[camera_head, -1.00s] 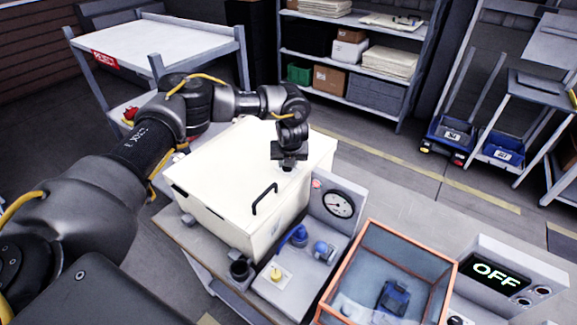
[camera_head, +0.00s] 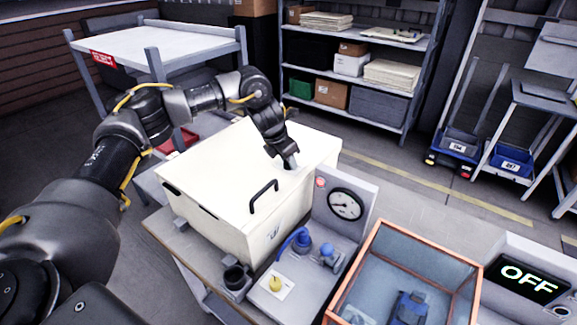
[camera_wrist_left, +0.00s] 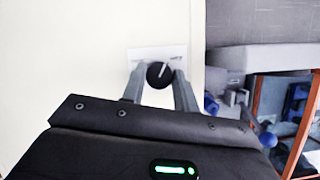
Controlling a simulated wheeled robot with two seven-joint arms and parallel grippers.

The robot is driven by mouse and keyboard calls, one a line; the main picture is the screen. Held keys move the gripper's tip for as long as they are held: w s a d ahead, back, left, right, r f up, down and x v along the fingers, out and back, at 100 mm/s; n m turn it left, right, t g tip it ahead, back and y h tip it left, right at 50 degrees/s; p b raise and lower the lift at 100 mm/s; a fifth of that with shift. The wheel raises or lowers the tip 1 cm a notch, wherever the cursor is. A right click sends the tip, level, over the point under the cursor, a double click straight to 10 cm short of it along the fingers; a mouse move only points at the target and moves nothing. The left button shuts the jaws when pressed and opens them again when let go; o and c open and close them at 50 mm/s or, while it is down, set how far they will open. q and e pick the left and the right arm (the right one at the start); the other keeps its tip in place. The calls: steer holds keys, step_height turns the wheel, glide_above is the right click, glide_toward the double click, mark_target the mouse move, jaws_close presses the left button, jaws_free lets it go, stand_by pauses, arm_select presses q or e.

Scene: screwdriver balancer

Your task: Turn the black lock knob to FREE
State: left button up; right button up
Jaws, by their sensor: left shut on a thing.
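The black lock knob (camera_wrist_left: 160,75) shows in the left wrist view, with a pale pointer line aimed up and slightly right. It sits on a small white marked plate (camera_wrist_left: 143,53) on the cream lid; the lettering is too small to read. My left gripper (camera_wrist_left: 160,82) has one finger on each side of the knob and is shut on it. In the head view my left gripper (camera_head: 290,163) reaches down to the top of the cream box (camera_head: 225,170), and the knob is hidden there. My right gripper is out of view.
The lid has a black handle (camera_head: 263,196) in front of the gripper. A grey panel with a gauge (camera_head: 345,204) and blue fittings (camera_head: 302,243) stands right of the box. An orange-framed clear bin (camera_head: 420,245) and a display (camera_head: 528,278) reading OFF are farther right.

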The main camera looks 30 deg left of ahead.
arm_select(q)
steer(key=shift+a+m+g+h+b, duration=0.1)
steer(key=shift+m+g+h+b, duration=0.35)
steer(key=shift+m, duration=1.15)
steer(key=shift+h, duration=0.25)
steer(key=o, duration=1)
steer(key=shift+b+v, duration=0.95)
steer(key=shift+v, duration=4.45)
